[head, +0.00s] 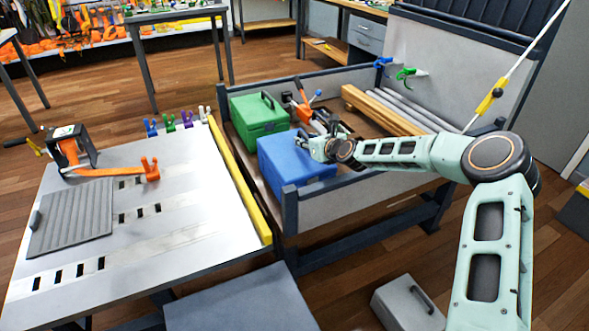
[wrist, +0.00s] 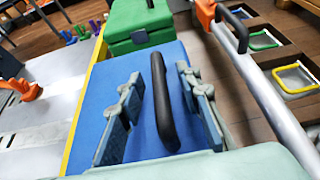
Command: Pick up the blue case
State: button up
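The blue case (head: 287,163) sits in the dark-framed bin, in front of the green case. In the wrist view the blue case (wrist: 85,110) fills the middle, with a black handle (wrist: 165,105) on its top. My gripper (head: 318,146) is over the right part of the case in the head view. In the wrist view my gripper (wrist: 160,88) is open, with one finger on each side of the handle and gaps between. I cannot tell how far above the lid the fingertips are.
The green case (head: 258,116) stands directly behind the blue one. An orange-and-grey tool (head: 304,108) and wooden bars (head: 380,110) lie in the bin. The bin's front rail (head: 345,182) is close to the case. A white table (head: 185,215) with a yellow edge stands at left.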

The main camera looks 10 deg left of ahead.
grip_shut()
dwell(0.3)
jog(key=shift+r, duration=0.2)
jog(key=shift+r, duration=0.15)
